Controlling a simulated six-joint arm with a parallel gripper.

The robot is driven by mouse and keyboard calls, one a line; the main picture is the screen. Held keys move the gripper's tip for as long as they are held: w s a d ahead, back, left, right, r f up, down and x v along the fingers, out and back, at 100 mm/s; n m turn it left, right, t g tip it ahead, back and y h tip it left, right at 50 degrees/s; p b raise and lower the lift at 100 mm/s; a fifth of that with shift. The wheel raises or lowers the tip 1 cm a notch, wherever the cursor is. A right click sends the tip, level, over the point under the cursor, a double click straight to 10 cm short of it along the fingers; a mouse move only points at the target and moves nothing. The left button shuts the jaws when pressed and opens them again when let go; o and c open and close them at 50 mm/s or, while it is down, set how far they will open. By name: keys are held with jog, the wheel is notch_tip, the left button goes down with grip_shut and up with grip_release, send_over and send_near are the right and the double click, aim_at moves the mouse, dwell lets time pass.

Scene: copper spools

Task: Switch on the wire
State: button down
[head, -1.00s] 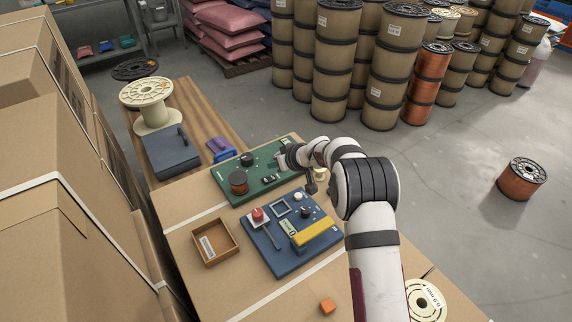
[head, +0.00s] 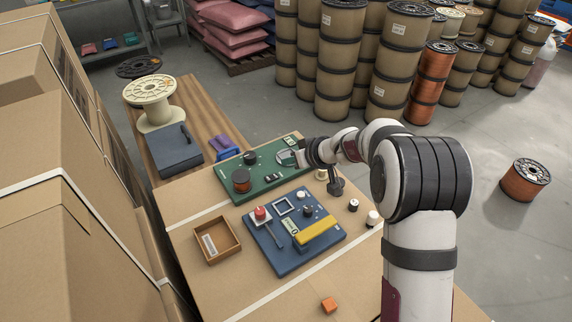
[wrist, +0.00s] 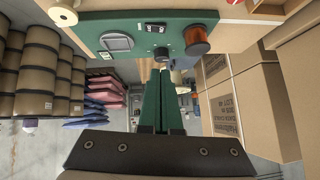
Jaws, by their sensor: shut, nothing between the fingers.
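The green board (head: 262,190) lies at the far end of the cardboard top. It carries a small copper spool (head: 241,180), a black knob (head: 250,158), a pale meter (head: 287,157) and small black switches (head: 272,178). In the wrist view the board (wrist: 133,40) is at the top, with the dark switch block (wrist: 155,27) and the copper spool (wrist: 196,38). My gripper (wrist: 160,72) is shut and empty, its fingertips just below the black knob in that view. In the head view my gripper (head: 302,158) is by the board's right end. I cannot tell the switch positions.
A blue board (head: 295,255) with a red button (head: 260,213) and yellow bar (head: 315,231) lies nearer. An open brown tray (head: 217,253) is left of it. Small knobs (head: 373,218) stand to the right. Tall cartons (head: 80,200) wall the left side.

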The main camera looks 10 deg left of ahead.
send_over(270, 175)
jog(key=s+d, duration=0.2)
notch_tip(270, 175, down, 7)
jog(key=shift+s+r, duration=0.1)
jog(key=f, duration=0.3)
jog(key=shift+s+a+f, duration=0.1)
jog(key=shift+a+f, duration=0.15)
jog(key=shift+f, duration=0.35)
jog(key=shift+s+a+f, duration=0.1)
jog(key=shift+s+f, duration=0.05)
jog(key=shift+f, duration=0.2)
jog(key=shift+w+d+r, duration=0.15)
jog(key=shift+w+d, duration=0.45)
